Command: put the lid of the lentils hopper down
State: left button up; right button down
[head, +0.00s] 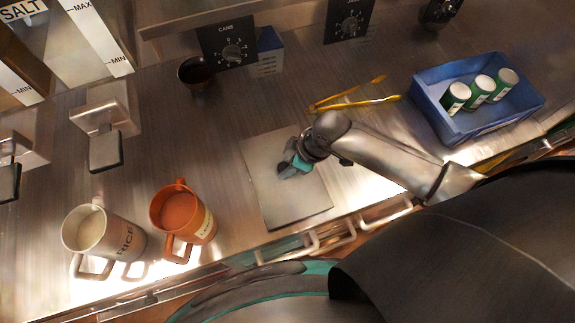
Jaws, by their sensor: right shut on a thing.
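A flat grey rectangular plate (292,205), which looks like the hopper lid, lies at or close to the counter surface in the middle of the head view. No lentils label can be read on it. My right gripper (290,168) reaches in from the right and is over the upper middle of this plate, shut on it, apparently at a small handle. The fingers hide the grip itself, and I cannot tell whether the plate touches the counter. My left gripper is not in view.
An orange mug (181,217) with a label and a white RICE mug (100,236) stand at the left. Yellow tongs (352,99) and a blue bin (437,108) holding green-and-white cans (480,89) are at the right. A dark cup (195,74) stands behind.

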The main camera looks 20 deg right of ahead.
jog(key=shift+f, duration=0.25)
jog(key=shift+f, duration=0.15)
jog(key=c, duration=0.6)
grip_release()
jog(key=shift+o, duration=0.2)
jog(key=p+v, duration=0.1)
jog(key=v, duration=1.1)
jog(key=shift+p, duration=0.3)
